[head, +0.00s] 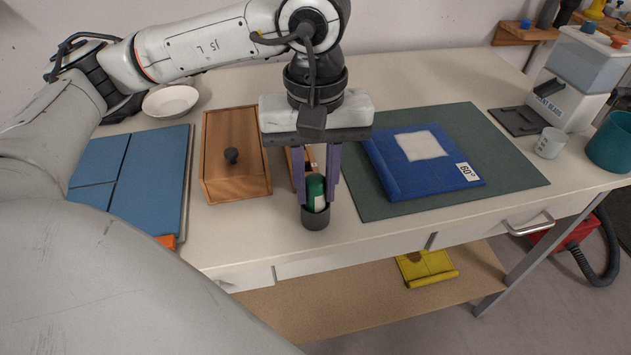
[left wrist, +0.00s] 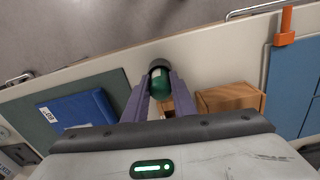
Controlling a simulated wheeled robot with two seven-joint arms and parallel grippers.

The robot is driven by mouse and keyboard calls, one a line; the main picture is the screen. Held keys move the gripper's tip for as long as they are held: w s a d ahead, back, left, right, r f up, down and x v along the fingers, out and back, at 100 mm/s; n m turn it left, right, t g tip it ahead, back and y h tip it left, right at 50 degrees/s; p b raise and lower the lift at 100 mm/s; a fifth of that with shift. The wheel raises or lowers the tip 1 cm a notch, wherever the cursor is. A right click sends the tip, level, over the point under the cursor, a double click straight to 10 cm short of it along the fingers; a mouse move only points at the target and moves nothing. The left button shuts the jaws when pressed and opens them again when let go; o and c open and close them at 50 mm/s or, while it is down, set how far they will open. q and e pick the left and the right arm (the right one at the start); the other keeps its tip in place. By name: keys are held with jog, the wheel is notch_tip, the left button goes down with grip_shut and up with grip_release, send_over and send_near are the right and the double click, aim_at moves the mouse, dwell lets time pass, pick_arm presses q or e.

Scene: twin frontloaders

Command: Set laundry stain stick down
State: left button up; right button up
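The laundry stain stick (head: 316,189) is green with a pale label. It stands upright with its lower part inside a small dark grey cup (head: 315,218) near the table's front edge. My left gripper (head: 318,196) points straight down over the cup, its two purple fingers closed against the stick's sides with no clear gap. In the left wrist view the stick (left wrist: 160,83) sits between the fingertips (left wrist: 160,86), with the cup's dark rim (left wrist: 160,65) around its far end. The stick's bottom is hidden in the cup. My right gripper is not in view.
A wooden box (head: 222,180) with a dark knob stands left of the cup. A blue folded item (head: 385,170) lies on a green mat (head: 510,180) to the right. A white bowl (head: 171,101), a blue folding board (head: 150,170) and a dispenser (head: 575,85) are farther off.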

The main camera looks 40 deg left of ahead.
pick_arm(q)
jog(key=o, duration=0.4)
jog(key=shift+o, duration=0.2)
jog(key=shift+r+p, duration=0.3)
jog(key=shift+p, duration=0.15)
notch_tip(320, 180, up, 12)
jog(key=shift+f+p, duration=0.15)
jog(key=shift+p, duration=0.25)
